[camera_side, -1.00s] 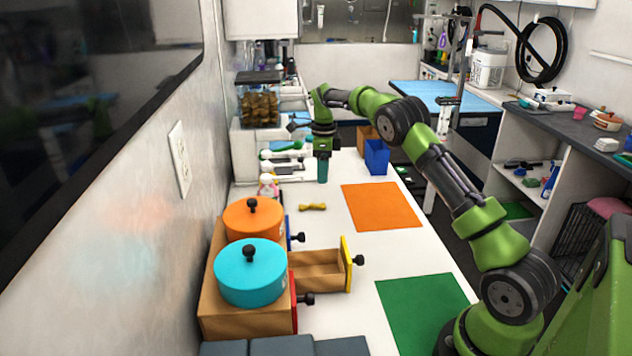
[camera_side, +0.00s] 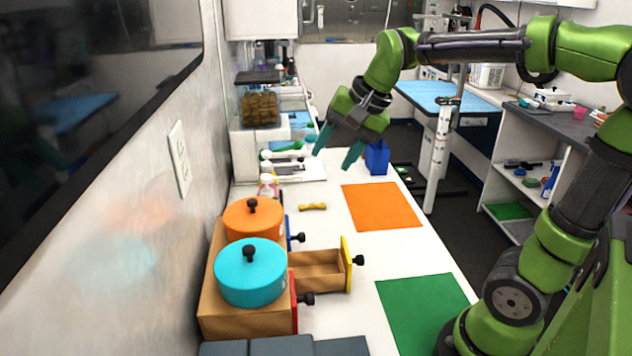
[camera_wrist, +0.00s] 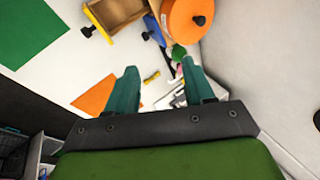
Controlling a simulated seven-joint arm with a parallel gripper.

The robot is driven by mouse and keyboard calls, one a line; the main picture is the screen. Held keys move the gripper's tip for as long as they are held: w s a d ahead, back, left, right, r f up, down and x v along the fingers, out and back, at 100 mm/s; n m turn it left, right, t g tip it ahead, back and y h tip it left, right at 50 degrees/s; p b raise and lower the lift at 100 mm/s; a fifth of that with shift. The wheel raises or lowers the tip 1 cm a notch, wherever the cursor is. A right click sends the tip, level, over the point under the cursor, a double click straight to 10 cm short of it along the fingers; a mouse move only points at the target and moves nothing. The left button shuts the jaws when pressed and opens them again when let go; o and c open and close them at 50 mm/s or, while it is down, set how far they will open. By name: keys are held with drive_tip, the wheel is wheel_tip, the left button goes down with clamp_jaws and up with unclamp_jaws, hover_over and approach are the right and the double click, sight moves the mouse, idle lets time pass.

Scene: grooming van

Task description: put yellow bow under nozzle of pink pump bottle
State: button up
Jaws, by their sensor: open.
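The yellow bow (camera_side: 312,207) lies on the white counter, left of the orange mat. It also shows between my fingers in the wrist view (camera_wrist: 152,77), well beyond the fingertips. The pink pump bottle (camera_side: 268,188) is small in the side view and stands near the wall, left of and behind the bow. Its nozzle is too small to make out clearly. My gripper (camera_side: 336,153) is open and empty, tilted above the far part of the counter, beyond the bow. Its two teal fingers are spread in the wrist view (camera_wrist: 160,68).
An orange pot (camera_side: 240,222) and a turquoise pot (camera_side: 265,285) stand on a wooden drawer box (camera_side: 225,318). Its yellow-fronted drawer (camera_side: 318,275) is pulled out. A blue container (camera_side: 378,158) stands behind the orange mat (camera_side: 395,212). The counter around the bow is clear.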

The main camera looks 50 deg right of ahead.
drive_tip(key=s+a+f+n+t, duration=0.1)
drive_tip(key=s+a+f+n, duration=0.1)
drive_tip(key=s+n, duration=0.2)
drive_tip(key=s+a+f+n+t, duration=0.1)
drive_tip(key=s+a+f+n, duration=0.1)
drive_tip(key=s, duration=0.5)
drive_tip(key=shift+a+f+n+y, duration=0.2)
drive_tip(key=shift+a+n+y, duration=0.1)
drive_tip(key=shift+a+n, duration=0.55)
